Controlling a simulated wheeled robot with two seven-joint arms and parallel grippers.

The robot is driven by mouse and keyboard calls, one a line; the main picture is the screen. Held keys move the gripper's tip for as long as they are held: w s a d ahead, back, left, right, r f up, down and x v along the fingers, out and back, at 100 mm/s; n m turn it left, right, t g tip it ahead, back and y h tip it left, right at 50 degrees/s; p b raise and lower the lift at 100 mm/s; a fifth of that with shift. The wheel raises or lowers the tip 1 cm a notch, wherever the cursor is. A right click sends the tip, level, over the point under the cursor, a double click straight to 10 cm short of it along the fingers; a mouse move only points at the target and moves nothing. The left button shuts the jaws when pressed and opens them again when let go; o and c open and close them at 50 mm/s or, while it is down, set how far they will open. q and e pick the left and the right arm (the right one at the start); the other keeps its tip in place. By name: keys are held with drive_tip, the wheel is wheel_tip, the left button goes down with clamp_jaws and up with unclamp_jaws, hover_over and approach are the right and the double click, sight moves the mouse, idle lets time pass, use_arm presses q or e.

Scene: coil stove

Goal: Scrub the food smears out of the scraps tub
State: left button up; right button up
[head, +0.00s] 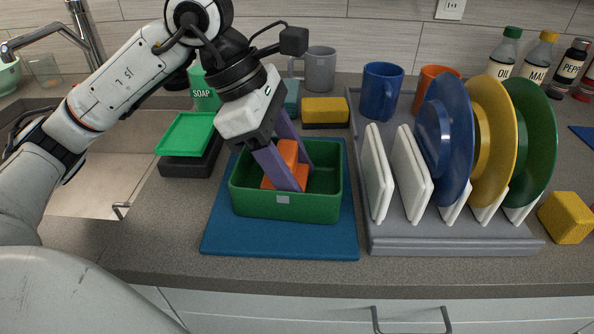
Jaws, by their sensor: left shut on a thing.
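The scraps tub looks to be the green rectangular tub (325,193) standing on a blue board (280,245) in the middle of the counter. My left gripper (292,172) reaches down into the tub from the upper left. Its purple fingers are shut on an orange block-like scrubber (287,151), which sits low inside the tub. I cannot tell whether it touches the tub floor. No smears can be made out; the fingers, the scrubber and the front wall hide much of the inside. My right gripper is not in view.
A grey dish rack (450,245) with several plates stands close on the right. Behind the tub are a yellow-and-black sponge (325,111) and a grey mug (320,70). A green sponge or lid on a black tray (186,165) and the sink (100,185) lie left.

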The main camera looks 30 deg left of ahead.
use_arm(q)
drive_tip(key=shift+w+a, duration=0.35)
drive_tip(key=shift+w, duration=0.3)
drive_tip(key=shift+w+a, duration=0.35)
drive_tip(key=shift+w, duration=0.25)
drive_tip(key=shift+r, duration=0.2)
drive_tip(key=shift+s+d+r, duration=0.1)
drive_tip(key=shift+s+d, duration=0.25)
drive_tip(key=shift+s, duration=0.3)
drive_tip(key=shift+s+d, duration=0.3)
drive_tip(key=shift+s, duration=0.3)
drive_tip(key=shift+s+d, duration=0.15)
drive_tip(key=shift+s, duration=0.15)
drive_tip(key=shift+r, duration=0.15)
drive_tip(key=shift+w+a+r, duration=0.1)
drive_tip(key=shift+w+a, duration=0.3)
drive_tip(key=shift+w, duration=0.4)
drive_tip(key=shift+w+a, duration=0.4)
drive_tip(key=shift+w, duration=0.4)
drive_tip(key=shift+r+p, duration=0.15)
drive_tip(key=shift+p, duration=0.15)
drive_tip(key=shift+s+d+b, duration=0.15)
drive_tip(key=shift+s+d, duration=0.3)
drive_tip(key=shift+s, duration=0.4)
drive_tip(key=shift+s+d+b, duration=0.15)
drive_tip(key=shift+s+d, duration=0.25)
drive_tip(key=shift+s, duration=0.4)
